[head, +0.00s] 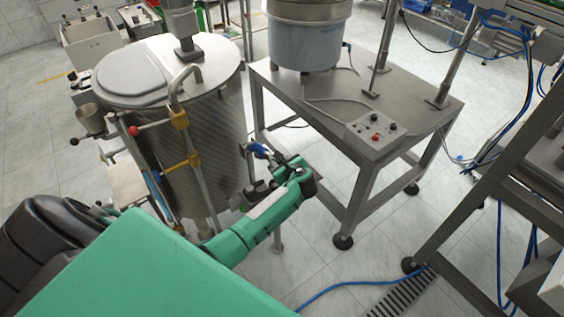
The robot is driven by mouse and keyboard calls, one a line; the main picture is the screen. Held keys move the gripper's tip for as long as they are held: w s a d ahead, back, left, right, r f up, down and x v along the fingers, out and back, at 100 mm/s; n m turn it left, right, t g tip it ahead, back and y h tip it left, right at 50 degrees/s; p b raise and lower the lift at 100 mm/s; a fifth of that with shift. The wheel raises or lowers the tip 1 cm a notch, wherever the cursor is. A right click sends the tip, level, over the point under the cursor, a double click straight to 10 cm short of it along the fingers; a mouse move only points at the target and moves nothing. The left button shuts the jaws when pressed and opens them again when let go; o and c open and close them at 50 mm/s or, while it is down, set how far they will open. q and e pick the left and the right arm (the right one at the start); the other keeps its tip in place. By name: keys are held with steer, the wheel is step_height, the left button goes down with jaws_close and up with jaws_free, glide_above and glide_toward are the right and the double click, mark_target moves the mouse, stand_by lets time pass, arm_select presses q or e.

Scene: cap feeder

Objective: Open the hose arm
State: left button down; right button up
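A steel tank (205,140) with a round lid stands left of the middle. A bent metal pipe (186,72) runs down its front, with yellow clamps (179,118) and a red-tipped handle (136,130). I cannot tell for certain which part is the hose arm. A blue-handled fitting (259,150) shows at the tank's right side. My green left arm comes in from the lower left, and its dark far end is beside this fitting. The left gripper's fingers cannot be made out there, nor whether they touch anything. My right gripper is not in view.
A steel table (420,105) stands to the right, carrying a round metal bowl (308,40) and a control box (376,134). A steel frame (500,165) is at the far right. A blue hose (350,287) lies on the floor by a drain grate (400,296).

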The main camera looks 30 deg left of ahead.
arm_select(q)
steer(key=w+a+r+p, duration=0.3)
steer(key=a+r+p, duration=0.3)
steer(key=a+r, duration=0.1)
steer(key=w+a+r+p, duration=0.4)
steer(key=a+r+p, duration=0.2)
steer(key=a, duration=0.4)
steer(key=shift+r+h, duration=0.3)
steer(key=shift+r, duration=0.25)
steer(key=shift+s, duration=0.1)
steer(key=c, duration=1.1)
jaws_free()
steer(key=shift+f, duration=0.1)
steer(key=shift+c, duration=0.2)
steer(key=b+v, duration=0.1)
steer(key=v, duration=1.2)
steer(key=shift+d+r, duration=0.3)
steer(key=shift+r, duration=0.1)
